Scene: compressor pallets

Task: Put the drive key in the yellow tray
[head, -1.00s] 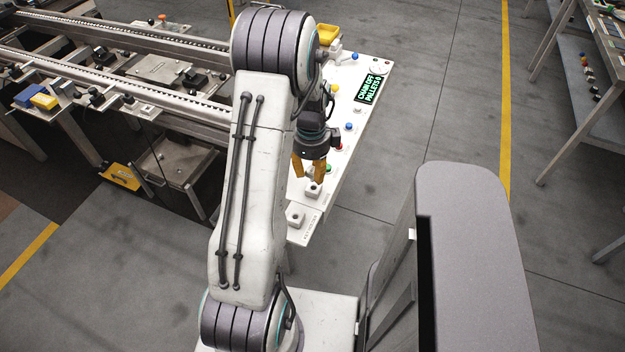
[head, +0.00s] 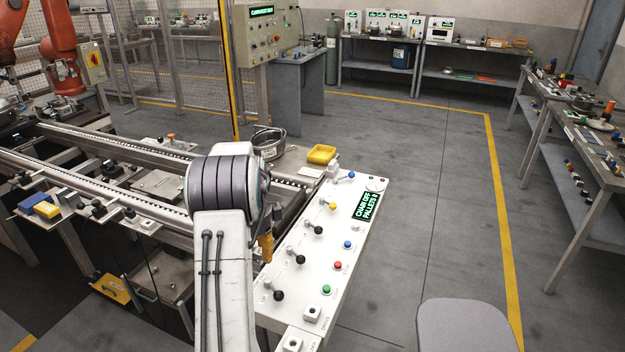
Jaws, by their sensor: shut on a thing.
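My gripper (head: 265,248) shows only in part, as amber fingers to the right of my arm link, over the panel's left edge. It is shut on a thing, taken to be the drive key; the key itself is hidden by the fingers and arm. The gripper is apart from the tray, nearer to me than it.
The white panel (head: 345,285) carries several upright levers, coloured buttons and a display (head: 367,204). Open floor lies to the right.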

